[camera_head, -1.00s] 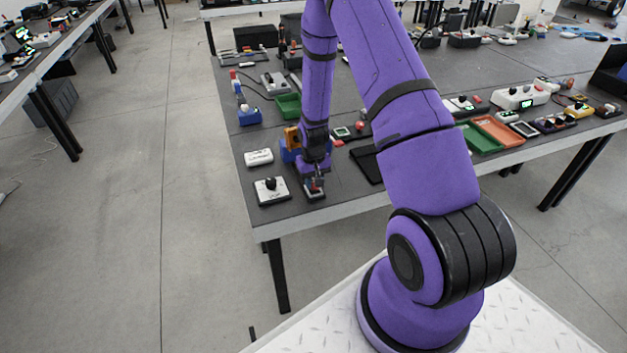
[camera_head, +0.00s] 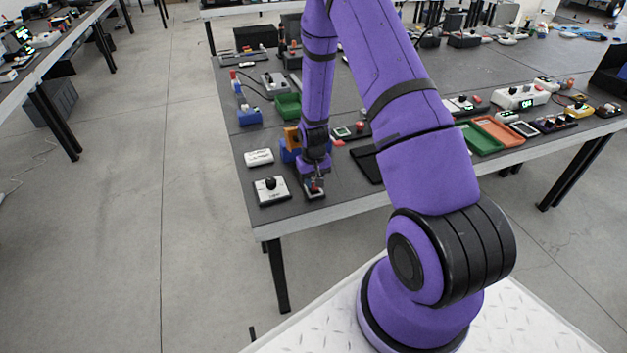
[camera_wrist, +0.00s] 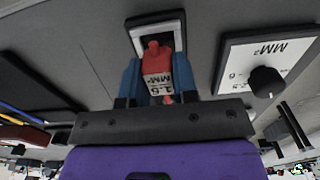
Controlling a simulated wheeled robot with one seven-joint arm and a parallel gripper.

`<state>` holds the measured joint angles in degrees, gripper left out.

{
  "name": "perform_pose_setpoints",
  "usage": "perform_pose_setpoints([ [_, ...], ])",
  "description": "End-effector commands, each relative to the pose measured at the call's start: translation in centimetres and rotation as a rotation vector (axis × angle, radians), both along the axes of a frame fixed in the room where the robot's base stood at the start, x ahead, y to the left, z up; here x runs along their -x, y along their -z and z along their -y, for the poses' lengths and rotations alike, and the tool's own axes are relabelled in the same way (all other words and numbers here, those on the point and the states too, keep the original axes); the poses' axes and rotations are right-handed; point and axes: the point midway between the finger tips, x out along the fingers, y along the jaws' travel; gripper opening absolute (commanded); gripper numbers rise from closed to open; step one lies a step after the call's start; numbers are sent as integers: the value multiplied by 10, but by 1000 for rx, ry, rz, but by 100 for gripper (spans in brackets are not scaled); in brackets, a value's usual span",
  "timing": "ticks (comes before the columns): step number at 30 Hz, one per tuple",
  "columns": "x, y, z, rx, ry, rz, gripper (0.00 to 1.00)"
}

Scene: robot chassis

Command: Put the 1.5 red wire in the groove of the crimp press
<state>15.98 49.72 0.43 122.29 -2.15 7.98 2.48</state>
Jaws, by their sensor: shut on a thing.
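The red wire piece (camera_wrist: 155,60) has a white label reading 1.5 MM². My gripper (camera_wrist: 157,66) is shut on it, with one blue finger on each side. In the head view my gripper (camera_head: 314,184) is low over the near left corner of the table. A small dark block with a pale-rimmed rectangular recess (camera_wrist: 142,38), apparently the crimp press, lies directly under the wire piece. The red end overlaps the recess; how deep it sits I cannot tell. In the head view my gripper mostly hides this block (camera_head: 315,195).
A white plate with a black knob (camera_head: 271,190) stands close left of my gripper; it shows at right in the wrist view (camera_wrist: 238,62). A white box (camera_head: 259,157), a green tray (camera_head: 288,106) and a black pad (camera_head: 368,164) are nearby. The table's front edge is close.

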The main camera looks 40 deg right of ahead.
Motion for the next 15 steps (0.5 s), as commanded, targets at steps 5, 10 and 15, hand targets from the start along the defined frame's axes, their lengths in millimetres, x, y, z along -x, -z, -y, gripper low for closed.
perform_pose_setpoints([
  [5,0,4,0,0,0,-1,2],
  [10,0,7,0,0,0,0,2],
  [15,0,11,0,0,0,0,2],
])
